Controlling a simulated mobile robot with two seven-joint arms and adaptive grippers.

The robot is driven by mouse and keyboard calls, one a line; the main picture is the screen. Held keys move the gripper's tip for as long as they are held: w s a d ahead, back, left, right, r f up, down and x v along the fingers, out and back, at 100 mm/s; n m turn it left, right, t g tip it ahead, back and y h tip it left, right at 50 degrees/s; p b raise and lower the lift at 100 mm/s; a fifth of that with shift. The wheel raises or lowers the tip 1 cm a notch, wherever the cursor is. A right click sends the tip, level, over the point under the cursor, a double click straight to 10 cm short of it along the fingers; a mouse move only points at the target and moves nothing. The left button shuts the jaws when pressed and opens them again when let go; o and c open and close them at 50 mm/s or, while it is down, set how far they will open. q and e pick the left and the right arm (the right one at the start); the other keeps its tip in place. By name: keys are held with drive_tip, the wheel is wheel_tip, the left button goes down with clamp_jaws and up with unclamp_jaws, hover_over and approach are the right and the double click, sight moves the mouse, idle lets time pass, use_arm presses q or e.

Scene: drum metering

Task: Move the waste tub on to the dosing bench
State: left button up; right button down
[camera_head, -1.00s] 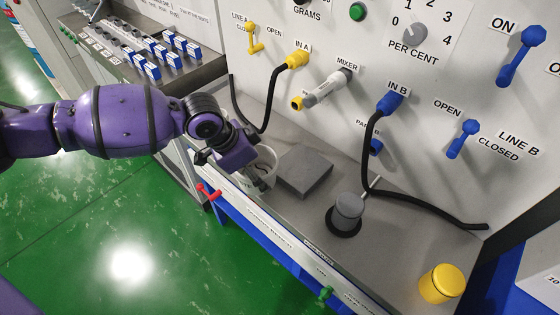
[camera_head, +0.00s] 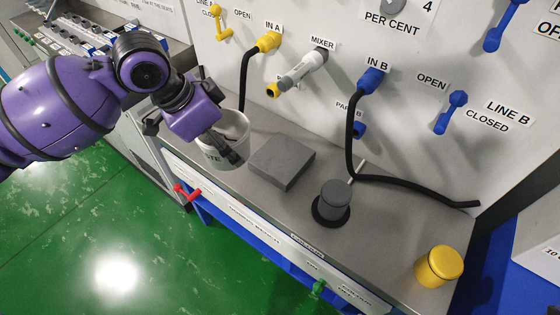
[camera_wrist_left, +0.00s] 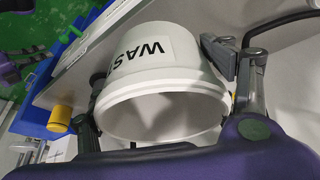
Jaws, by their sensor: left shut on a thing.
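The waste tub (camera_head: 234,125) is a white, open-topped round tub with black lettering on its side. It is at the front left part of the steel dosing bench (camera_head: 265,203), left of a grey block. My left gripper (camera_head: 222,146) is shut on the tub, and a dark finger lies across its near side in the head view. In the left wrist view the tub (camera_wrist_left: 165,85) lies between the two fingers (camera_wrist_left: 160,75), with part of its label showing. Whether its base touches the bench is hidden.
A flat grey block (camera_head: 282,162) sits right of the tub, then a grey capped cylinder (camera_head: 335,200) on a black base. A yellow pot (camera_head: 438,266) stands at the bench's right end. Black hoses hang from the panel behind. A red handle (camera_head: 186,193) sticks out below the front edge.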

sight(223, 130)
use_arm(q)
drive_tip(key=shift+w+a+f, duration=0.1)
drive_tip(key=shift+a+f, duration=0.2)
drive_tip(key=w+f, duration=0.1)
drive_tip(key=w, duration=0.1)
drive_tip(key=w+a+f, duration=0.1)
drive_tip(key=w, duration=0.2)
drive_tip(key=w+f, duration=0.1)
drive_tip(key=w, duration=0.1)
drive_tip(key=shift+w+a+f+b, duration=0.15)
drive_tip(key=shift+a+f+b, duration=0.1)
drive_tip(key=shift+a+b, duration=0.1)
drive_tip(key=w+f, duration=0.2)
drive_tip(key=w+a+f, duration=0.1)
drive_tip(key=w+f, duration=0.1)
drive_tip(key=f, duration=0.1)
drive_tip(key=shift+w+b, duration=0.3)
drive_tip(key=shift+w, duration=0.05)
drive_tip(key=shift+w+a+f, duration=0.1)
drive_tip(key=shift+w+f, duration=0.25)
drive_tip(key=shift+f, duration=0.05)
drive_tip(key=shift+w+a+f, duration=0.1)
drive_tip(key=shift+w+f, duration=0.05)
drive_tip(key=shift+f, duration=1.55)
use_arm(e)
drive_tip(key=shift+s+f, duration=0.5)
drive_tip(key=shift+f, duration=0.4)
